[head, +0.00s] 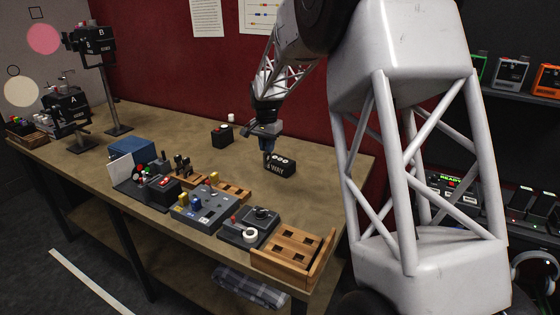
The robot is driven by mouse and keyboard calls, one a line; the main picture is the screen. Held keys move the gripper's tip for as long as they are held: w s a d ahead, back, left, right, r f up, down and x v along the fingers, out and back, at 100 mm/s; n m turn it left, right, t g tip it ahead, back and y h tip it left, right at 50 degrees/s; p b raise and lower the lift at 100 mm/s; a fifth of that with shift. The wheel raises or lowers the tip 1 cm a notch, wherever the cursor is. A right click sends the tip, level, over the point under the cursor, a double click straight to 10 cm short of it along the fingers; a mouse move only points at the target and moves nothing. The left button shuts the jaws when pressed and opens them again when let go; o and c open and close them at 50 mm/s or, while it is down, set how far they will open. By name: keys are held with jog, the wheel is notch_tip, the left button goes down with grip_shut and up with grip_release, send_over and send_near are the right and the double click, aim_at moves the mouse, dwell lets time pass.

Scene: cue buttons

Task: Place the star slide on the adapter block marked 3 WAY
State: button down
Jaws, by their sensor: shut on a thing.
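The adapter block marked 3 WAY (281,168) is a black block on the table, with white letters on its front and pale round spots on top. My gripper (267,155) points down at the block's left rear edge, very close to it. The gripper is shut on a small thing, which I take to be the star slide. The slide is mostly hidden by the fingers, and its marking cannot be read. I cannot tell whether it touches the block.
Another black block (222,135) stands behind to the left, with a small white item (231,118) near it. Control boxes (203,207) and a wooden tray (318,262) line the front edge. Two black devices on stands, A (70,107) and B (98,45), are at left. The table's middle is clear.

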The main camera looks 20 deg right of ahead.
jog(key=s+d, duration=0.4)
jog(key=d, duration=0.2)
jog(key=shift+s, duration=0.25)
jog(key=shift+w+f, duration=0.15)
jog(key=w+d+f, duration=0.1)
jog(key=w+d, duration=0.1)
jog(key=w, duration=1.3)
jog(key=shift+w+f, duration=0.2)
jog(key=shift+w, duration=0.15)
jog(key=shift+d, duration=0.1)
jog(key=shift+f, duration=1.75)
jog(key=shift+f, duration=0.1)
jog(key=c, duration=1.1)
grip_release()
